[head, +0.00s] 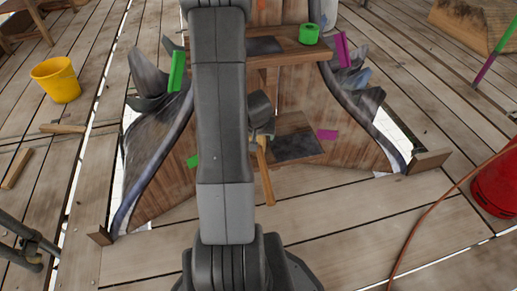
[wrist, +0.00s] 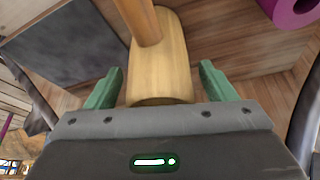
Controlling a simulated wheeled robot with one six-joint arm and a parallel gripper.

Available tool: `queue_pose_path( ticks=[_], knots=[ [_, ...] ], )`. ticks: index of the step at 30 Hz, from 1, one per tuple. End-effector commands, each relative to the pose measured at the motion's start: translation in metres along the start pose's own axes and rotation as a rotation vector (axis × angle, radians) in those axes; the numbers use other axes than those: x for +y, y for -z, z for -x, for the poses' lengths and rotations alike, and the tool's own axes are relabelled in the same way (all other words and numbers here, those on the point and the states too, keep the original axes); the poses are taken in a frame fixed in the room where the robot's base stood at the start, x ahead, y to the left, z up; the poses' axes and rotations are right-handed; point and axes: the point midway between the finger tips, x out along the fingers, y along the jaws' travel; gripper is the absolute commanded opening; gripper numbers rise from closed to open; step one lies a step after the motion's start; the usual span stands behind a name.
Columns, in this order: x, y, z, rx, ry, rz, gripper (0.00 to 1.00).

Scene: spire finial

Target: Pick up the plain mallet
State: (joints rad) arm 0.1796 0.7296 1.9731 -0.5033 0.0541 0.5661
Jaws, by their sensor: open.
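A plain wooden mallet shows in the wrist view, with a pale cylindrical head (wrist: 162,65) and a brown handle running up out of the picture. My gripper (wrist: 161,70) is open, with its two green fingers on either side of the mallet head. A gap shows between the head and each finger. I cannot tell how far the head is below the fingertips. In the head view my arm hides the gripper. A wooden handle (head: 265,175) with a dark grey part above it shows beside my arm; I cannot tell if it is the same mallet.
A purple roll (wrist: 293,10) is near the mallet at upper right, and a dark panel (wrist: 60,45) at left. In the head view a green roll (head: 309,34) sits on a wooden ledge. A yellow bucket (head: 57,80) and a red container (head: 495,185) stand on the planks.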

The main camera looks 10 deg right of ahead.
Motion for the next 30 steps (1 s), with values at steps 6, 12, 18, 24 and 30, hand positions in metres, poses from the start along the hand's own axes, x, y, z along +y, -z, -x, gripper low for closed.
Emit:
queue_pose_path(
  ticks=[6,12,18,24,30],
  knots=[
    [0.000,0.001,0.001,0.000,0.000,0.000,0.63],
    [0.000,0.000,0.001,0.000,0.000,0.000,0.24],
    [0.000,0.001,0.002,0.002,0.000,0.000,0.24],
    [0.000,0.005,0.010,0.002,0.000,0.000,0.24],
    [0.000,0.014,0.033,0.002,0.000,0.000,0.24]
  ],
)
